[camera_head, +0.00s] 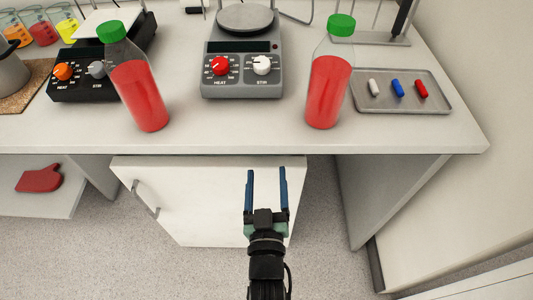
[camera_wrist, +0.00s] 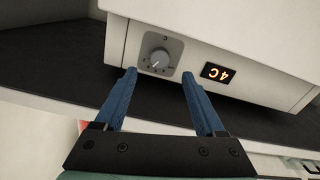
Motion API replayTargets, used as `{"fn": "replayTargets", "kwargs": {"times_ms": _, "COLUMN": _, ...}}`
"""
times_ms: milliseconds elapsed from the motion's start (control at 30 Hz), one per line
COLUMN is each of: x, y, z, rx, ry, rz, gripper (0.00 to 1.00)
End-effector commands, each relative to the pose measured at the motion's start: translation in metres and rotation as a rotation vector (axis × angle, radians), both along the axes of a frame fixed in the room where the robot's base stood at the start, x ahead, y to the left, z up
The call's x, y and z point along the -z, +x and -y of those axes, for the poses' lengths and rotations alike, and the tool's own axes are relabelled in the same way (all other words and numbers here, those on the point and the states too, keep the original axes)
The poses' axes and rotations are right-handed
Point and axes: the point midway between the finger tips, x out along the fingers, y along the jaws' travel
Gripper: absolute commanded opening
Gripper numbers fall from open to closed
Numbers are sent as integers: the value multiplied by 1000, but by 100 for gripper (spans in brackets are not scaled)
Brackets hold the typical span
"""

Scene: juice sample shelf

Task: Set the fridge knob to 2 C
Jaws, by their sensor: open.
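The fridge knob (camera_wrist: 159,58) is a small round grey dial on a grey square plate. It shows in the wrist view, upper left of centre, on the white front of the fridge (camera_wrist: 225,35). A display (camera_wrist: 218,73) to its right shows "4C" in orange, upside down in this view. My gripper (camera_wrist: 160,82) is open and empty, its two blue fingers pointing at the fridge front with the knob between and beyond their tips. Contact with the knob does not show. In the head view my gripper (camera_head: 267,172) is in front of the under-bench cabinet, below the bench edge; the knob is not seen there.
The bench (camera_head: 285,142) carries two red juice bottles, left (camera_head: 140,90) and right (camera_head: 328,90), a grey hot plate (camera_head: 243,75) and a tray (camera_head: 438,103) with small coloured bars. A white cabinet door (camera_head: 190,205) with a handle is below. Floor in front is clear.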

Motion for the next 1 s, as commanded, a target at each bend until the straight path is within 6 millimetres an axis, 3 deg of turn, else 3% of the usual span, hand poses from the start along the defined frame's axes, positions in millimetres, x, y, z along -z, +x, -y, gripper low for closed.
{"fn": "replayTargets", "kwargs": {"times_ms": 100, "x": 0, "y": 24, "z": 0, "rx": 0, "ry": 0, "rz": 2, "gripper": 72}}
{"fn": "replayTargets", "kwargs": {"times_ms": 300, "x": 0, "y": 51, "z": 0, "rx": 0, "ry": 0, "rz": 1, "gripper": 72}}
{"fn": "replayTargets", "kwargs": {"times_ms": 500, "x": 0, "y": 63, "z": 0, "rx": 0, "ry": 0, "rz": -1, "gripper": 72}}
{"fn": "replayTargets", "kwargs": {"times_ms": 800, "x": 0, "y": 64, "z": 0, "rx": 0, "ry": 0, "rz": -1, "gripper": 72}}
{"fn": "replayTargets", "kwargs": {"times_ms": 1000, "x": 0, "y": 64, "z": 0, "rx": 0, "ry": 0, "rz": -1, "gripper": 36}}
